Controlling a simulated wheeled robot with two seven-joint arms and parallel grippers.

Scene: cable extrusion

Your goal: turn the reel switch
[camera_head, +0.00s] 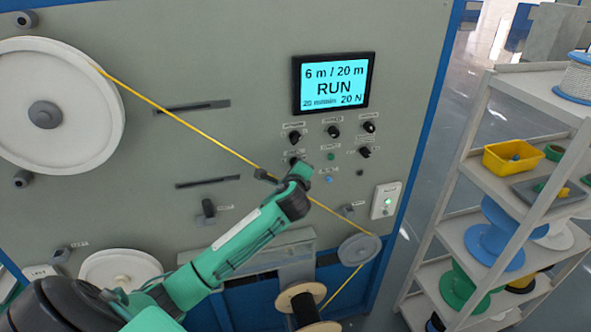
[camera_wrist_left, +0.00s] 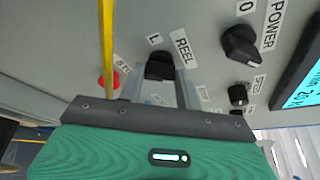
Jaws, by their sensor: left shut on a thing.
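The reel switch (camera_wrist_left: 160,66) is a black knob under a white REEL label on the grey panel. In the left wrist view it sits between the metal fingers of my left gripper (camera_wrist_left: 176,88), which are shut on it. Part of the knob is hidden by the fingers. In the head view my left gripper (camera_head: 298,167) reaches the panel below the display, and the arm's end hides most of the switch. My right gripper is in neither view.
A yellow cable (camera_head: 180,120) runs from the large white reel (camera_head: 60,135) past my gripper toward a small pulley (camera_head: 358,248). The display (camera_head: 333,83) reads RUN, 6 m / 20 m. Other knobs (camera_head: 333,131) sit close by. A shelf rack (camera_head: 455,190) stands at right.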

